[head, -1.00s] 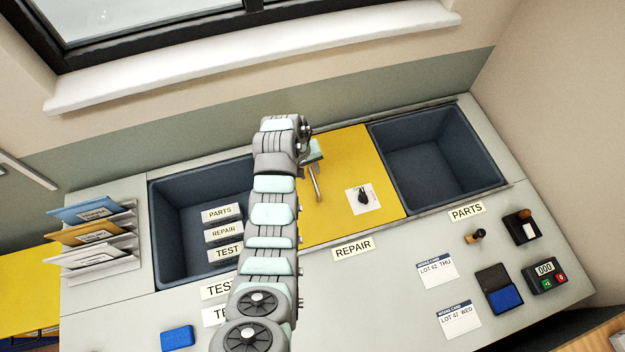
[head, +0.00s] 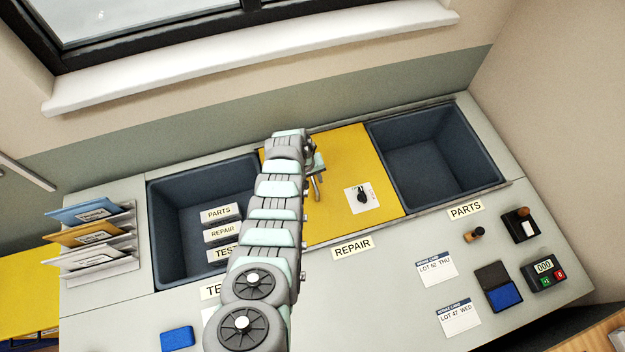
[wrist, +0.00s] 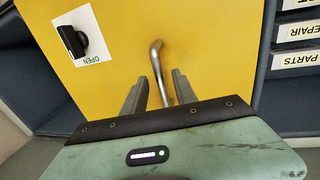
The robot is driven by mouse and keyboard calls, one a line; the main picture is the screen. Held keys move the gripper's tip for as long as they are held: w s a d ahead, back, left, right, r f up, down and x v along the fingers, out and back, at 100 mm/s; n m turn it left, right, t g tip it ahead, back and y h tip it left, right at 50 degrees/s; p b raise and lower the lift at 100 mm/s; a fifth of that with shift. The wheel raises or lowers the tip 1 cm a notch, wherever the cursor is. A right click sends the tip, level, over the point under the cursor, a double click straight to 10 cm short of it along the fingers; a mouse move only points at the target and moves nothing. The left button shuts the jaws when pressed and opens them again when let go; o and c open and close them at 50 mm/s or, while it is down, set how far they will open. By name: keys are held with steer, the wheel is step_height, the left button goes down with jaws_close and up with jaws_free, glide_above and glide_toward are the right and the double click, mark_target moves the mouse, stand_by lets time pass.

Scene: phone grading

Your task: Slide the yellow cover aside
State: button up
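The yellow cover (head: 340,160) lies flat over the middle bay of the bench, between two blue-grey bins. A bent metal handle stands on its left part; it shows best in the wrist view (wrist: 156,58). A white card marked OPEN (wrist: 95,50) with a black knob (head: 362,195) sits on the cover to the right of the handle in the head view. My gripper (wrist: 160,75) is over the cover's left part, its two fingers apart on either side of the handle. A gap shows between the handle and each finger.
The left bin (head: 165,200) holds several label blocks marked PARTS, REPAIR and TEST. The right bin (head: 410,135) looks empty. A letter rack (head: 120,265) stands at far left. Cards, a stamp, an ink pad and a counter (head: 544,272) lie at front right.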

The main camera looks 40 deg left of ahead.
steer(key=shift+c, duration=0.2)
jaws_close()
stand_by(0.3)
stand_by(1.1)
